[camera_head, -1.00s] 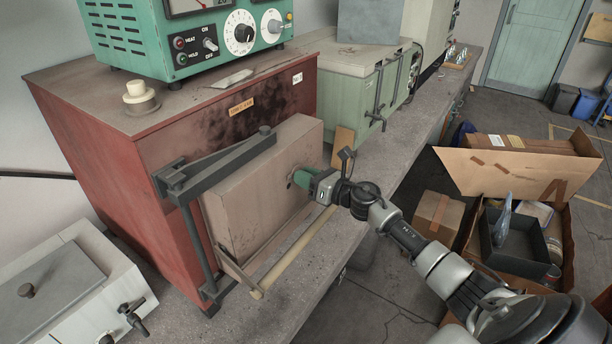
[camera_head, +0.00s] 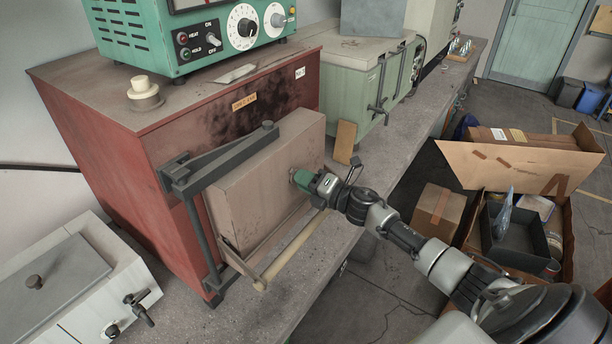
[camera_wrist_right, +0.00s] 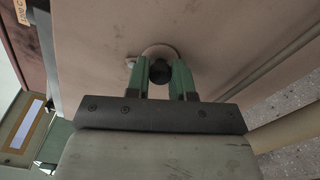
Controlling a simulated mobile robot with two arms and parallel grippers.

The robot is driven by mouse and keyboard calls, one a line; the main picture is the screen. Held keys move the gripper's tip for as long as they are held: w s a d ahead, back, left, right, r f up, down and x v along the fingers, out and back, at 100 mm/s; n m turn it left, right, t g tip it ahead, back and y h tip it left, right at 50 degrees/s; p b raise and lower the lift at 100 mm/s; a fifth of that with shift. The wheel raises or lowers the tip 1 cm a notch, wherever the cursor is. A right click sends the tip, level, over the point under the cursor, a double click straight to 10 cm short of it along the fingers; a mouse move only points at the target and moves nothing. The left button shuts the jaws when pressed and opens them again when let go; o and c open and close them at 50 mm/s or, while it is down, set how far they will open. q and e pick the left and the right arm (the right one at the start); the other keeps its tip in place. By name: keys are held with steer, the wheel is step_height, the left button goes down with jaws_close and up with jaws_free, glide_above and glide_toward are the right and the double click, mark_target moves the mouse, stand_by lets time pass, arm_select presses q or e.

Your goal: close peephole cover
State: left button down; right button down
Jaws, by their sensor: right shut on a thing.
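The peephole cover shows in the right wrist view as a small pale round plate (camera_wrist_right: 158,50) on the door face, with a dark round knob (camera_wrist_right: 160,71) in front of it. My right gripper (camera_head: 301,178) has its green fingers at the thick pinkish-beige door block (camera_head: 262,170) of the red furnace (camera_head: 110,130). In the right wrist view, the fingers (camera_wrist_right: 162,77) stand on either side of the dark knob, shut on it. The peephole itself cannot be made out. In the head view, the fingers hide the cover. My left gripper is not in view.
A dark hinge arm (camera_head: 220,158) runs along the door's left side. A pale rod (camera_head: 292,250) runs along its lower edge. A green control box (camera_head: 190,35) sits on the furnace. A white box (camera_head: 60,270) is at lower left. Cartons (camera_head: 520,165) stand on the floor at right.

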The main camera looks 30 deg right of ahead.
steer(key=m, duration=0.2)
steer(key=m+p, duration=0.1)
steer(key=m, duration=0.1)
steer(key=a+m+p, duration=0.1)
steer(key=shift+s+a+f+m, duration=0.1)
steer(key=shift+s+m, duration=0.2)
steer(key=shift+m, duration=0.1)
steer(key=shift+a, duration=0.1)
stand_by(0.3)
steer(key=c, duration=1)
jaws_free()
steer(key=shift+f, duration=0.1)
steer(key=shift+s+d+f, duration=0.1)
steer(key=shift+s+d, duration=0.15)
steer(key=shift+s, duration=0.25)
steer(key=shift+b+v, duration=1.65)
steer(key=shift+v, duration=3.2)
